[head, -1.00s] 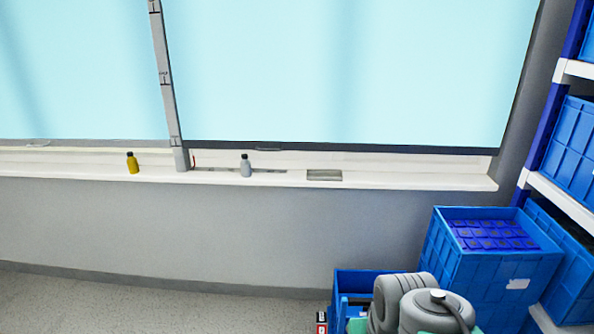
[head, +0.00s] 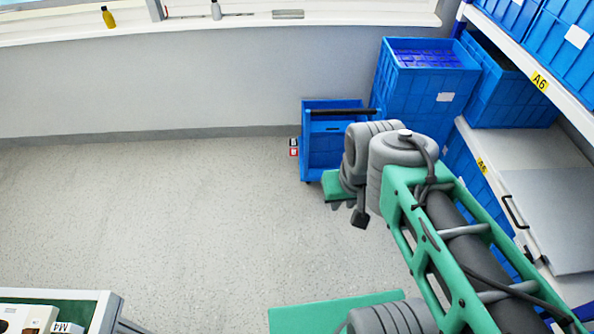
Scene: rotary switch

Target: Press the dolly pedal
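A blue wheeled-looking cart with a black handle bar, which may be the dolly (head: 313,158), stands on the floor against the back wall, left of the tall blue crates. Its right and lower parts are hidden behind my grey and green arm. No pedal can be made out on it. My arm reaches up from the lower right in front of the cart. I cannot make out gripper fingers in the head view.
A small red and white object (head: 293,148) is beside the cart's left side. Tall blue crates (head: 412,105) and a shelf (head: 535,75) of blue bins line the right. A table corner (head: 105,300) shows at lower left. The floor (head: 180,215) between is open.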

